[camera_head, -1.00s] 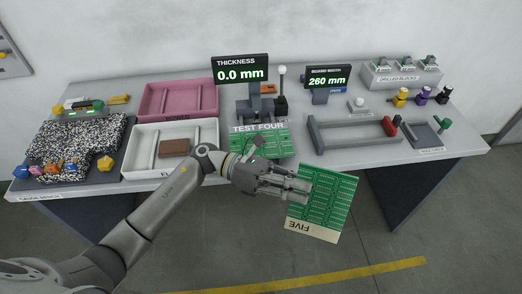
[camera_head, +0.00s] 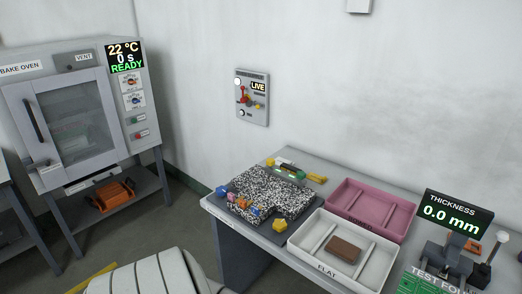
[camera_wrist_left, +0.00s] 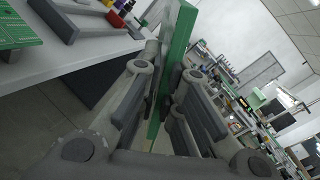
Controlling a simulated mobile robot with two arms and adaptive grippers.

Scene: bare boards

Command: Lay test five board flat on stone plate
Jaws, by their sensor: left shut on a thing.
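The stone plate (camera_head: 272,188) is a speckled black-and-white slab at the left end of the bench in the head view. My left gripper (camera_wrist_left: 163,92) is shut on the green FIVE board (camera_wrist_left: 180,38) in the left wrist view. The board shows nearly edge-on between the fingers, held off the bench. The gripper and this board are outside the head view now. My right gripper is not in view.
A white FLAT tray (camera_head: 300,255) with a brown block and a pink tray (camera_head: 345,200) stand right of the plate. A thickness gauge (camera_head: 455,215) and the TEST FOUR board (camera_head: 425,284) are farther right. A bake oven (camera_head: 75,110) stands left.

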